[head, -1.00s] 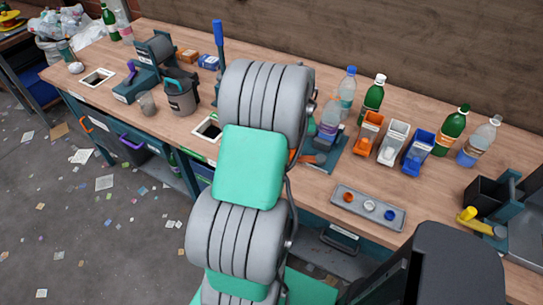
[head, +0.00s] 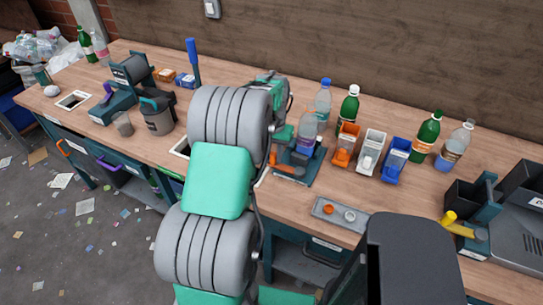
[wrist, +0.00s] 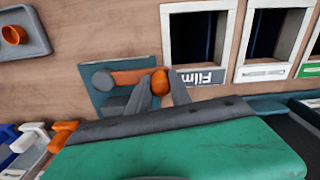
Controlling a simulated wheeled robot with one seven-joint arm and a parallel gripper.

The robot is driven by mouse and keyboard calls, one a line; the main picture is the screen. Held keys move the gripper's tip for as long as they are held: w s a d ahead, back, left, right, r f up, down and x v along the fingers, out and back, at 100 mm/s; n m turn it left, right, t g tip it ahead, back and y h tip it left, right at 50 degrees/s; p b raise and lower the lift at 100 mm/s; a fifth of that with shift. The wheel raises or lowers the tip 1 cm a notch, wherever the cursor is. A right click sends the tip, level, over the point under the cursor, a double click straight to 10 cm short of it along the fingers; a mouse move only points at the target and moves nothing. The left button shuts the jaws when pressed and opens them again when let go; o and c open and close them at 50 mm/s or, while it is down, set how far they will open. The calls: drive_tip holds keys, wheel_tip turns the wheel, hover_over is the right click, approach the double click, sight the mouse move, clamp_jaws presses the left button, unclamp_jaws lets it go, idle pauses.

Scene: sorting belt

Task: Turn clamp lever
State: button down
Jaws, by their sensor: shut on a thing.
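The clamp has a teal base plate (wrist: 88,74) with a round grey pivot (wrist: 103,81). Its orange lever (wrist: 130,77) runs right from the pivot to an orange knob (wrist: 159,81) in the wrist view. My gripper (wrist: 160,88) is closed around this knob, one finger on each side. In the head view the orange lever (head: 288,168) shows partly at the front of the clamp. A clear bottle with a purple band (head: 307,127) stands at the clamp. My arm hides the gripper fingers and the knob in the head view.
Orange, white and blue bins (head: 371,152) stand right of the clamp, with bottles behind them. A grey tray (head: 338,213) lies at the front edge. Framed openings (wrist: 195,40) lie beside the clamp, one labelled Film. A grey pot (head: 158,116) stands left of my arm.

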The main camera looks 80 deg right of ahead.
drive_tip(key=c, duration=1.2)
unclamp_jaws()
drive_tip(key=shift+o, duration=0.2)
wheel_tip(320, 180, up, 8)
drive_tip(key=shift+f+b, duration=0.1)
drive_tip(key=shift+b, duration=0.35)
